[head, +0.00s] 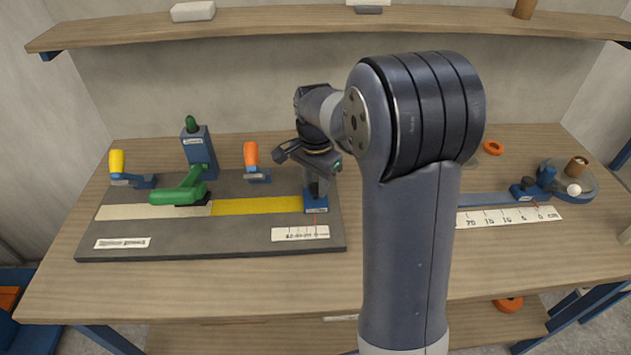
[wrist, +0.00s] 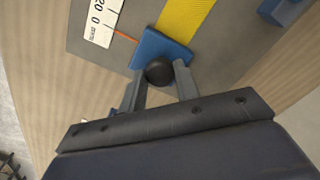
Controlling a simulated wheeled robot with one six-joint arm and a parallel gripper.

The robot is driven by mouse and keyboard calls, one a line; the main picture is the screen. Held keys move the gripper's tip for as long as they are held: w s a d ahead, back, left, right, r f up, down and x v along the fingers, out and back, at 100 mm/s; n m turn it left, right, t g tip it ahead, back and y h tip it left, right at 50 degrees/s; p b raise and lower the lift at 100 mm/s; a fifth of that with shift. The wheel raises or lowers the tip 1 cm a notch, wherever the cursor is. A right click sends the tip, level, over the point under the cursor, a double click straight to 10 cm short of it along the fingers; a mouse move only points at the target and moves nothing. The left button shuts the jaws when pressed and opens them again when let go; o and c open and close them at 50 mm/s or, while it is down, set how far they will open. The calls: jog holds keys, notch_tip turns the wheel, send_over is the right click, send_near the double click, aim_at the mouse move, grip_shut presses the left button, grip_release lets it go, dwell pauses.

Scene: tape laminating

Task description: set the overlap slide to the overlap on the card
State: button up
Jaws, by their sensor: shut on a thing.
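The overlap slide (head: 317,209) is a small blue block at the right end of the yellow strip on the dark board. It also shows in the wrist view (wrist: 150,48), with a round dark knob (wrist: 159,72) on it. My gripper (wrist: 160,85) is shut on this knob, one finger on each side. In the head view my gripper (head: 317,183) reaches down onto the slide from above. A thin orange-red pointer line (wrist: 125,36) runs from the slide to the white scale (wrist: 101,20). The scale (head: 300,233) is too small to read exactly. No card with a readable overlap value can be made out.
A green-handled clamp (head: 180,192) sits over the pale strip, with yellow (head: 117,162) and orange (head: 251,155) handles nearby. A second ruler (head: 509,216) and a tape holder (head: 568,180) lie right. My arm hides the table's middle. A shelf (head: 270,22) runs above the back.

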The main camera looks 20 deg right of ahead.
grip_shut()
jog(key=shift+a, duration=0.1)
jog(key=shift+w+a+p, duration=0.2)
jog(key=shift+a, duration=0.75)
jog(key=shift+w+a+p, duration=0.2)
jog(key=shift+a, duration=0.75)
jog(key=o, duration=0.7)
grip_release()
notch_tip(320, 180, up, 11)
jog(key=shift+f, duration=0.1)
